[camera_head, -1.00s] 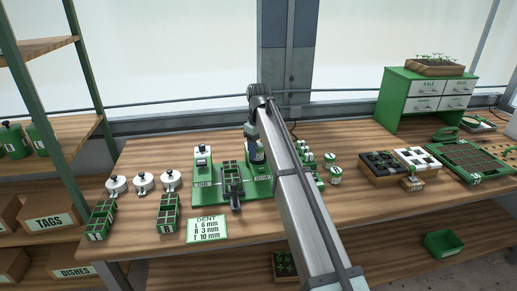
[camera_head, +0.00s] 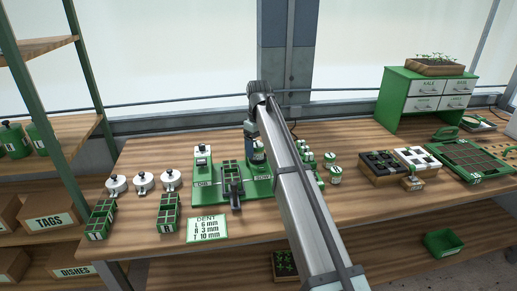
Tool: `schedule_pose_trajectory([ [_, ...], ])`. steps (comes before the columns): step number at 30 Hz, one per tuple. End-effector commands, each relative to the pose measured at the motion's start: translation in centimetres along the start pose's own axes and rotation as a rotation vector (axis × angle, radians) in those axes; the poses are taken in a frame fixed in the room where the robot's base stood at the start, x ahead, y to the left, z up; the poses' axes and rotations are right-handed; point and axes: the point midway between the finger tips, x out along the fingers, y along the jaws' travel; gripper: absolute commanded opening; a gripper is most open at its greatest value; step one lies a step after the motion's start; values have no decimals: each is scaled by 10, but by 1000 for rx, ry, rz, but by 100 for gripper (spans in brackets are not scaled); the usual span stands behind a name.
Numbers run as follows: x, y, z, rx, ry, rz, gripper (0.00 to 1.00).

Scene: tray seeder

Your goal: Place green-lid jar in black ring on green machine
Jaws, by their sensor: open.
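The green machine (camera_head: 207,195) stands mid-table, with a dark slotted tray and lever at its centre and a white-topped unit at its left. My gripper (camera_head: 257,166) is open over the machine's right part, partly behind my arm. The black ring cannot be made out there; my gripper and arm cover that area. Several small white jars with green lids stand just right of my arm; one green-lid jar (camera_head: 335,175) is nearest the front. Whether a jar stands between my fingers is too small and covered to tell.
White lidded pots (camera_head: 143,182) and green seed trays (camera_head: 168,212) are at left. Black and white cell trays (camera_head: 380,167) and a large green tray (camera_head: 470,158) are at right. Bare wood lies at front right.

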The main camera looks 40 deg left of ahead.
Motion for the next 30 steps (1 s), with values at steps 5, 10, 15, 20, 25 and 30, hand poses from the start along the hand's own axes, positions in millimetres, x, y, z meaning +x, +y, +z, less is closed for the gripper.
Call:
schedule_pose_trajectory([
  [5, -30, 1, -2, 0, 2, 1, 79],
  [10, -62, 1, -2, 0, 2, 1, 79],
  [15, -89, 1, -1, 0, 1, 1, 79],
  [20, -105, 0, -1, 0, 0, 0, 79],
  [25, -112, 0, 0, 0, 0, 0, 79],
  [30, -113, 0, 0, 0, 0, 0, 79],
])
